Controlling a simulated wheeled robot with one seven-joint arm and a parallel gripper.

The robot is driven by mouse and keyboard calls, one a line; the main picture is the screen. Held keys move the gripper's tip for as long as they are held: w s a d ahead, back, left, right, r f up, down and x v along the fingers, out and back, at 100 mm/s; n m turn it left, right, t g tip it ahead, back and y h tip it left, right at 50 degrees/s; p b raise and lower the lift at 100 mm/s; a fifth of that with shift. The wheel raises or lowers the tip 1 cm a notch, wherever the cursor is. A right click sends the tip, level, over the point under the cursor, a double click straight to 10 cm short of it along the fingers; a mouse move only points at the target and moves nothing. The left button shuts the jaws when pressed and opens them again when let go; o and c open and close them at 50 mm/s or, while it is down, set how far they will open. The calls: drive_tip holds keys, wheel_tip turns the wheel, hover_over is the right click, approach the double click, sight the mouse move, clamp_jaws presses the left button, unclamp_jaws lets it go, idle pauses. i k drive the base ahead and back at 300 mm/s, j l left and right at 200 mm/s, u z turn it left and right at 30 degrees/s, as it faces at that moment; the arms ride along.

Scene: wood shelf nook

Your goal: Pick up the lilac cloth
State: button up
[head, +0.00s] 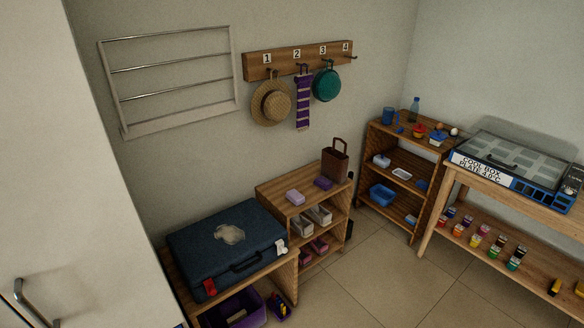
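A small folded lilac cloth (295,197) appears to lie on the top of the low wooden cubby shelf (274,193), near its left front part. A darker purple folded piece (323,183) lies just to its right, apart from it. Both are small in the head view, so their fabric is hard to make out. My gripper is not in view.
A brown bag (335,163) stands at the right back of the same shelf top. A dark blue case (227,249) sits on a lower stand to the left. A white door (90,150) fills the left side. Tiled floor (385,272) is clear in front.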

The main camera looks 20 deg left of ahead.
sight(297, 199)
drive_tip(key=i+u, duration=0.1)
drive_tip(key=i, duration=0.4)
drive_tip(key=i+l+u, duration=0.15)
drive_tip(key=i, duration=0.35)
drive_tip(key=i+l+u, duration=0.1)
drive_tip(key=i, duration=0.4)
drive_tip(key=i+l+u, duration=0.1)
drive_tip(key=u, duration=0.3)
drive_tip(key=i+l+u, duration=0.2)
drive_tip(key=u, duration=0.15)
drive_tip(key=i+l+u, duration=0.25)
drive_tip(key=u, duration=0.15)
drive_tip(key=i+l+u, duration=0.15)
drive_tip(key=u, duration=0.25)
drive_tip(key=i+l+u, duration=0.2)
drive_tip(key=u, duration=0.2)
drive_tip(key=i+l+u, duration=0.15)
drive_tip(key=l+u, duration=0.15)
drive_tip(key=u, duration=0.15)
drive_tip(key=i+l+u, duration=0.1)
drive_tip(key=l+u, duration=0.55)
drive_tip(key=u, duration=0.2)
drive_tip(key=i+l, duration=0.05)
